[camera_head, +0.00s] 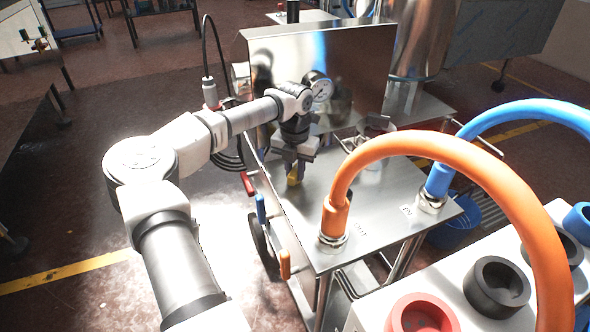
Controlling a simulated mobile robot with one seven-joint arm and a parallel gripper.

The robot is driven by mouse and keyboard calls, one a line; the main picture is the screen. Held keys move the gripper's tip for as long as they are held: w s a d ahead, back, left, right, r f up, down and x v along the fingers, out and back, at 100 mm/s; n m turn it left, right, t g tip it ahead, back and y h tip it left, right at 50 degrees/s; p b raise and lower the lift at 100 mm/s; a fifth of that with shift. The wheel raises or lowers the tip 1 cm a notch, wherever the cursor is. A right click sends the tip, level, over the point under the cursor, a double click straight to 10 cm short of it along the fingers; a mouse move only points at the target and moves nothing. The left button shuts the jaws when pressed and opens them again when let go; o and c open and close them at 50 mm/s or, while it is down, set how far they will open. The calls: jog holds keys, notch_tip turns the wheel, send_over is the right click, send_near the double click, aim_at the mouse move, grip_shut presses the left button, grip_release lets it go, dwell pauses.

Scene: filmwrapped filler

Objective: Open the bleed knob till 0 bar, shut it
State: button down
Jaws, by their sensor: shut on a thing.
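My arm reaches over the steel cart, and my gripper (294,168) points down just above its top near the left edge.
An upright steel panel (368,70) stands behind the gripper. Thick orange (430,145) and blue (520,108) hoses arch over the cart's right side. Red (247,184), blue (261,208) and orange (285,264) handles line the cart's left edge. The floor left of my arm is open.

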aim_at(295, 170)
dwell(0.4)
jog(key=c, duration=1.3)
grip_release()
jog(key=shift+r, duration=0.1)
notch_tip(295, 170, up, 14)
jog(key=shift+f, duration=0.15)
